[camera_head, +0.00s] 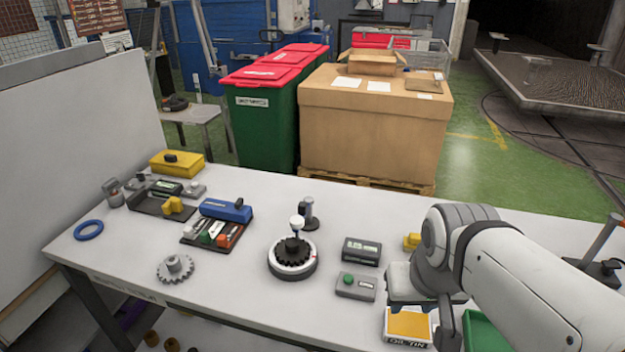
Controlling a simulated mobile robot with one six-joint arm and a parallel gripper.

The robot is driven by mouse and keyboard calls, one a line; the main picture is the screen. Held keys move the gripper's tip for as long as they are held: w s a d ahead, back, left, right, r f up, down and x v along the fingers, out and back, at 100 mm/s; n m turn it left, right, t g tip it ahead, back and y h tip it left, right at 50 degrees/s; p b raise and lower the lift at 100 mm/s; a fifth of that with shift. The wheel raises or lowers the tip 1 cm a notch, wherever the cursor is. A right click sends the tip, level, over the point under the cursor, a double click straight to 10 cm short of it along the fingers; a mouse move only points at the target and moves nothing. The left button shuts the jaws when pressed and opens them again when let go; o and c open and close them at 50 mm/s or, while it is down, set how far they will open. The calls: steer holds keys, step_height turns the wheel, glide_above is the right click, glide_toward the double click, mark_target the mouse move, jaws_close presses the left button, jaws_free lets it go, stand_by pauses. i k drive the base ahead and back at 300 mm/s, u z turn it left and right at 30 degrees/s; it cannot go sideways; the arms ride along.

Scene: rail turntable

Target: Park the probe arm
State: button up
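A round white and dark base (292,264) with a black toothed gear (292,248) on it stands near the middle of the table. A small dark post (307,212) stands just behind it. A white knob (297,221) with a thin dark stem shows above the gear, beside the post; this looks like the probe arm, but its link to the post is too small to make out. My gripper (428,318) is at the right, well apart from the base, low over the table by a yellow and white box. Its fingers are partly hidden, so its opening is unclear.
A dark box (361,251) and a grey box with a green button (355,286) stand between the base and my gripper. A loose grey gear (175,267), a blue ring (88,229) and a tool tray (217,233) lie to the left. The table's front middle is clear.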

mark_target(297, 221)
steer(key=z, duration=1.1)
steer(key=k, duration=1.65)
steer(key=u, duration=0.95)
steer(key=i, duration=1.65)
